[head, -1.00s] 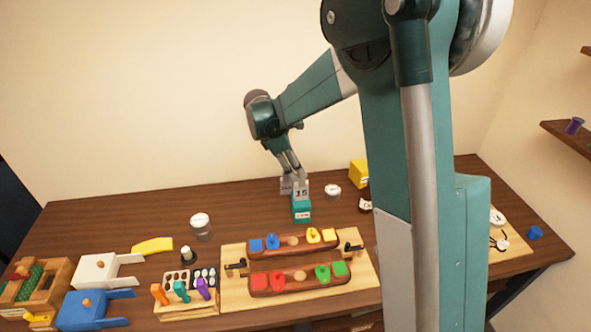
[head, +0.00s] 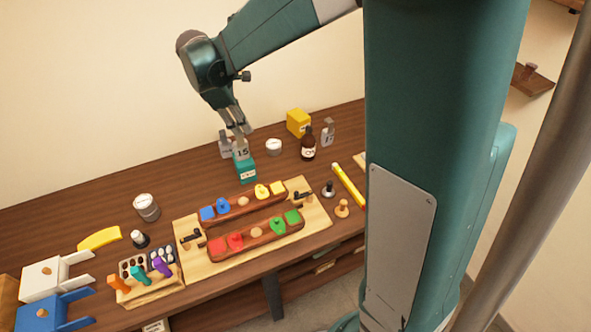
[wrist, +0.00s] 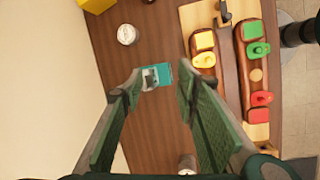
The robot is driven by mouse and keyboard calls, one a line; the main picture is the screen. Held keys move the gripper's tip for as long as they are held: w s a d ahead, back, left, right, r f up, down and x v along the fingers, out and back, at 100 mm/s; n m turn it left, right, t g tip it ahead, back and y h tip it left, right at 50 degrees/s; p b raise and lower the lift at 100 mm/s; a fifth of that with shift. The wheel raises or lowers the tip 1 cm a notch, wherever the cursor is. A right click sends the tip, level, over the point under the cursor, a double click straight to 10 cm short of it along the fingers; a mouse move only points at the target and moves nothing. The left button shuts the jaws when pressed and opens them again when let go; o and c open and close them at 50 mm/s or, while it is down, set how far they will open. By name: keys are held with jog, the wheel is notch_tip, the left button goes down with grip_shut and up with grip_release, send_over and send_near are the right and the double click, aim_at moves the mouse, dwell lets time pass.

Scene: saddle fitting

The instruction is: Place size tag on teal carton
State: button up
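The grey size tag (head: 241,152) shows the number 15 in the head view and stands at the top of the teal carton (head: 246,173). A second grey face shows just left of it; I cannot tell whether it is part of the same tag. My gripper (head: 238,128) is directly above, pointing down. In the wrist view, the fingers of my gripper (wrist: 161,82) are apart, with a gap wider than the tag (wrist: 150,79). The teal carton (wrist: 168,71) shows beneath the tag. Whether the tag sits fully astride the carton is unclear.
A white-lidded jar (head: 274,147), brown bottle (head: 308,146), yellow box (head: 298,123) and another grey tagged item (head: 327,133) stand to the right. A wooden board (head: 255,226) with coloured blocks lies in front. Bare table (head: 185,180) is free to the left.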

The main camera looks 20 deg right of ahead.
jog(key=s+d+r+m+t+y, duration=0.1)
jog(key=s+m, duration=0.6)
jog(key=s, duration=0.9)
jog(key=s+d+r+m+t+y, duration=0.2)
jog(key=s+m, duration=0.6)
jog(key=s, duration=0.8)
notch_tip(320, 180, up, 4)
jog(key=d+t, duration=0.1)
jog(key=t, duration=0.1)
jog(key=shift+d+f+t, duration=0.25)
jog(key=shift+d+t, duration=0.1)
jog(key=shift+t, duration=0.05)
jog(key=shift+f, duration=0.1)
